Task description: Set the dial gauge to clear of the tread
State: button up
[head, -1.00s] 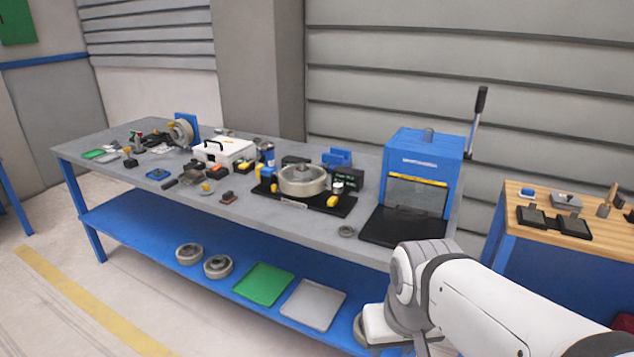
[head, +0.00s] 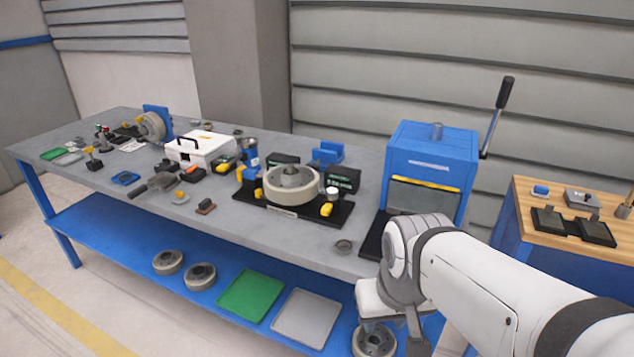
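A cream wheel (head: 291,186) with a grey hub lies flat on a black fixture plate (head: 262,214) on the bench. A small round piece with a pale top (head: 332,192), which looks like the dial gauge, stands at the wheel's right side. Whether it touches the tread is too small to tell. A yellow part (head: 326,209) sits just below it. My gripper (head: 414,334) hangs at the end of my arm in front of the bench's right end, well apart from the fixture. Its fingers are not clear, and I see nothing held.
A blue press (head: 430,160) with a raised lever stands right of the fixture. A white case (head: 203,150) and small tools fill the bench's left. A small ring (head: 343,246) lies near the front edge. The lower shelf holds wheels and a green tray (head: 250,295). A wood-topped bench (head: 560,222) is at right.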

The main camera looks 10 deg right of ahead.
aim_at(332, 202)
jog(key=k, duration=0.6)
jog(key=u, duration=0.5)
jog(key=i, duration=1.75)
jog(key=z, duration=0.35)
